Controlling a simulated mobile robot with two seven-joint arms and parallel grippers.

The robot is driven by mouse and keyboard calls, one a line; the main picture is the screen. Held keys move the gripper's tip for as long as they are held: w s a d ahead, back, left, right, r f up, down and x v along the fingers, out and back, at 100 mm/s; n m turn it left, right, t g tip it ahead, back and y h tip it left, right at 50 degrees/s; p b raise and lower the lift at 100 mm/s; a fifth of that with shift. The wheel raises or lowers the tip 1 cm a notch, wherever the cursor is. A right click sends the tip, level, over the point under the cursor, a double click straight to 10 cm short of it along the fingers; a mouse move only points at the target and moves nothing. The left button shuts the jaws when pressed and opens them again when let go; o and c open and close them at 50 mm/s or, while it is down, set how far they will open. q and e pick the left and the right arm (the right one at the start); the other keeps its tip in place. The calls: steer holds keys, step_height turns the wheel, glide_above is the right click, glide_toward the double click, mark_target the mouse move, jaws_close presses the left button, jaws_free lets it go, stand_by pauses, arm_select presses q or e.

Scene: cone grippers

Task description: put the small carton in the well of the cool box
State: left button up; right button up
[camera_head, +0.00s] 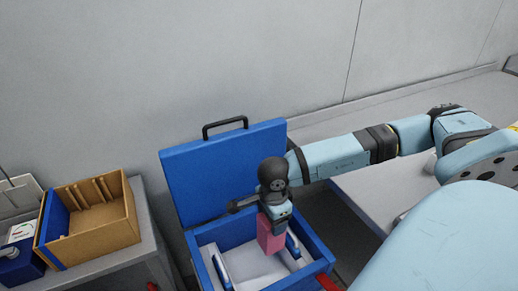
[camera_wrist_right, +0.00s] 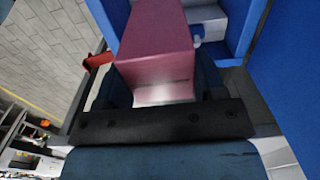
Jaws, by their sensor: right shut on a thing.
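The small carton (camera_head: 269,238) is pink and hangs below my right gripper (camera_head: 272,222), which is shut on it. In the right wrist view the carton (camera_wrist_right: 155,45) sits between the dark fingers. The blue cool box (camera_head: 323,262) has its lid (camera_head: 222,172) standing open at the back. The carton is over the opening, above the pale well (camera_head: 245,262); its lower end overlaps the well in the picture, and I cannot tell whether it touches the floor. My left gripper is out of view.
Blue upright pieces (camera_head: 293,246) stand at the well's left and right. A red part (camera_head: 328,283) is at the box's right front. A tan divided box (camera_head: 105,237) stands on a grey table at the left. A pale surface (camera_head: 375,190) lies behind at right.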

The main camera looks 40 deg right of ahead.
arm_select(q)
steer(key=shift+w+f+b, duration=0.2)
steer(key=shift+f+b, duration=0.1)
steer(key=shift+b, duration=0.5)
arm_select(e)
step_height(320, 180, down, 20)
steer(key=shift+f, duration=0.15)
steer(key=o, duration=1.3)
